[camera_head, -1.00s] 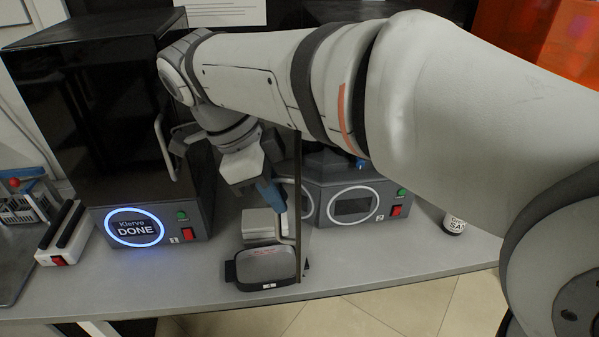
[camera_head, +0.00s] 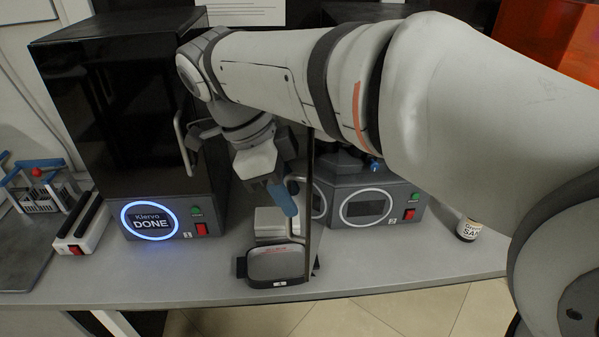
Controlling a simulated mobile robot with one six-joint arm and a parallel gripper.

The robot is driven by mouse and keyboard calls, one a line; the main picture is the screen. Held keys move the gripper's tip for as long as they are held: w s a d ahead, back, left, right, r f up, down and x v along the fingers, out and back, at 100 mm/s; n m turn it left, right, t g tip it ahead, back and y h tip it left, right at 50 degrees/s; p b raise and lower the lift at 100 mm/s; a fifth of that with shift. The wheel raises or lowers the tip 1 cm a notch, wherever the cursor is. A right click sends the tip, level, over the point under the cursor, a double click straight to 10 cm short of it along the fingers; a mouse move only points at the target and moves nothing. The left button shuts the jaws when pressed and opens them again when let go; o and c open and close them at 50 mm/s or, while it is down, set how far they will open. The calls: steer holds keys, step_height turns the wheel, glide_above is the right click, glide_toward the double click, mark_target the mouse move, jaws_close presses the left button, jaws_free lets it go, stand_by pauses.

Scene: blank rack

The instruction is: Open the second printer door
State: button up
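The second printer (camera_head: 402,212), marked 2, stands right of centre behind my arm, with a dark, unlit oval display (camera_head: 367,207). Its door (camera_head: 309,225) shows as a thin dark panel, nearly edge-on, standing out toward the camera, so it is swung open. The door's pale handle (camera_head: 298,238) is on the panel's left side. My gripper (camera_head: 284,200), with a blue finger, points down just left of the door, close to the handle. I cannot tell whether it touches the handle or is shut on it. My arm hides most of the printer's upper part.
The first printer (camera_head: 110,110), door shut, reads DONE on a blue-lit display at left. A small grey device (camera_head: 278,265) sits below the door near the bench's front edge. A rack (camera_head: 42,190) and red-switched box (camera_head: 80,228) stand at left.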

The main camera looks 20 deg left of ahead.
mark_target(316, 153)
steer(key=v, duration=0.7)
steer(key=shift+r+p, duration=0.3)
steer(key=shift+p, duration=0.05)
steer(key=shift+a, duration=0.1)
